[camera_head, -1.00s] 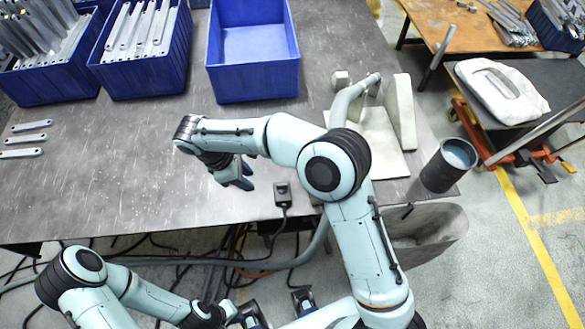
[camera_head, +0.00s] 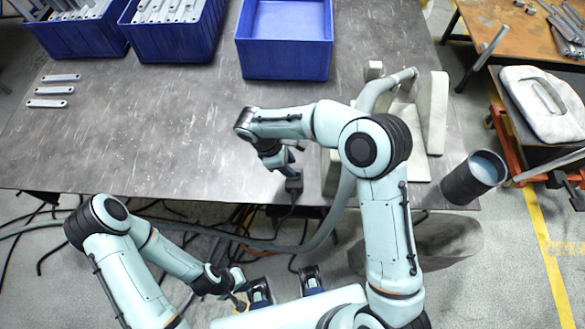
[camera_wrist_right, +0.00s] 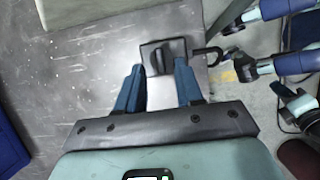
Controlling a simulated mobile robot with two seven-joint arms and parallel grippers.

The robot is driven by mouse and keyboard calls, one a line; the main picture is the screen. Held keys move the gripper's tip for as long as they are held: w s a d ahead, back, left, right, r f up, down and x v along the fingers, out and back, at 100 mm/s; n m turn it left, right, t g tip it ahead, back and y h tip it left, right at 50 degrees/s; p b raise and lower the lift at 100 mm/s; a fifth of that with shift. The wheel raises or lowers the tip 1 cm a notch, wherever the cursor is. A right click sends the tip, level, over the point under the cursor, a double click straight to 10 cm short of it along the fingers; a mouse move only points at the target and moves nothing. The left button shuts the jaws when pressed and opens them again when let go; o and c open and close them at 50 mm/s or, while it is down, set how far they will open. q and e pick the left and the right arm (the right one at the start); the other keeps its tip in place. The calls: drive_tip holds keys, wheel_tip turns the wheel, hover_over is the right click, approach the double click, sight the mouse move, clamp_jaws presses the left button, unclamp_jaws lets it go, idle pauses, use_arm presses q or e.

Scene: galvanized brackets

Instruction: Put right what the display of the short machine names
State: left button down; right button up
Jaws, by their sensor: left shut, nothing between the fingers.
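My right gripper (camera_head: 275,160) is over the front edge of the grey workbench (camera_head: 140,150). In the right wrist view its blue fingers (camera_wrist_right: 160,75) are apart and empty, pointing at a small dark box with a raised switch (camera_wrist_right: 165,55). The box (camera_head: 294,184) sits at the bench's front edge with a cable hanging from it; I cannot tell if the fingers touch it. My left gripper (camera_head: 240,290) is low in front of the bench, shut and empty. A pale fixture with two uprights and a bent grey tube (camera_head: 433,112) stands to the right. No readable display shows.
Two blue bins of galvanized brackets (camera_head: 75,40) (camera_head: 175,45) and an empty blue bin (camera_head: 285,60) stand at the back. Several loose brackets (camera_head: 50,90) lie at left. A dark cup (camera_head: 470,180) stands right. Cables lie on the floor below; the bench middle is clear.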

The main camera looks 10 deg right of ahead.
use_arm(q)
drive_tip(key=shift+f, duration=0.1)
use_arm(e)
drive_tip(key=shift+x, duration=1.6)
clamp_jaws()
